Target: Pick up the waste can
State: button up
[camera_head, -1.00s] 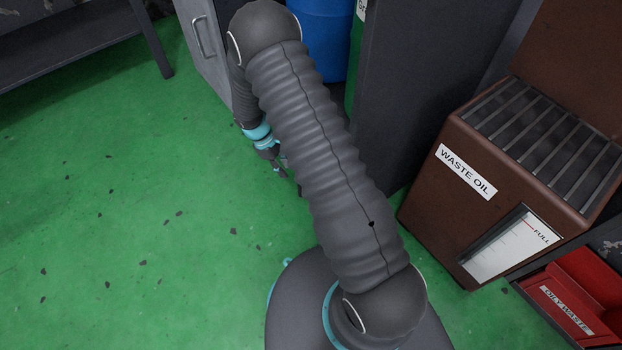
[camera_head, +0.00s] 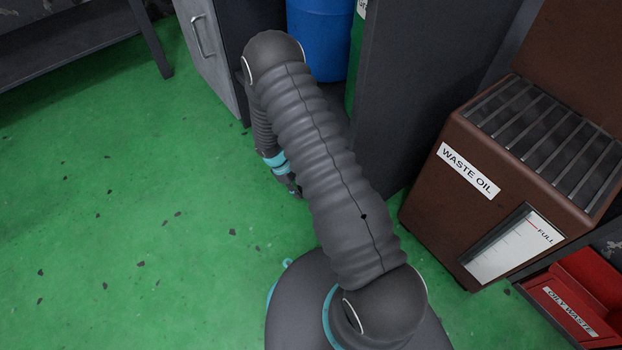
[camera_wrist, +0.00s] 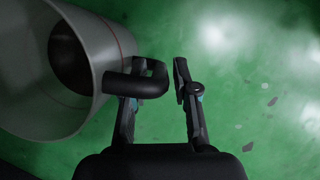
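The waste can (camera_wrist: 95,60) shows in the wrist view as a grey cylinder with a red line and a dark opening, at the upper left. Its dark loop handle (camera_wrist: 140,84) sticks out to the right toward my gripper (camera_wrist: 160,85). My gripper is open; the handle overlaps the left finger and reaches between the fingers, with a gap to the right finger. Whether the left finger touches the handle is unclear. In the head view my gripper (camera_head: 294,190) is partly hidden by my arm, and the can cannot be made out.
A brown waste oil container (camera_head: 440,210) stands at the right, with a red oily waste bin (camera_head: 585,285) beside it. A dark cabinet (camera_head: 405,100) and blue barrel (camera_head: 320,40) stand behind my arm. A grey drawer unit (camera_head: 212,60) is left of them. Green floor at the left is clear.

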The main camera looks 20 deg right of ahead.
jog(key=shift+x, duration=0.85)
grip_shut()
jog(key=shift+r, duration=0.2)
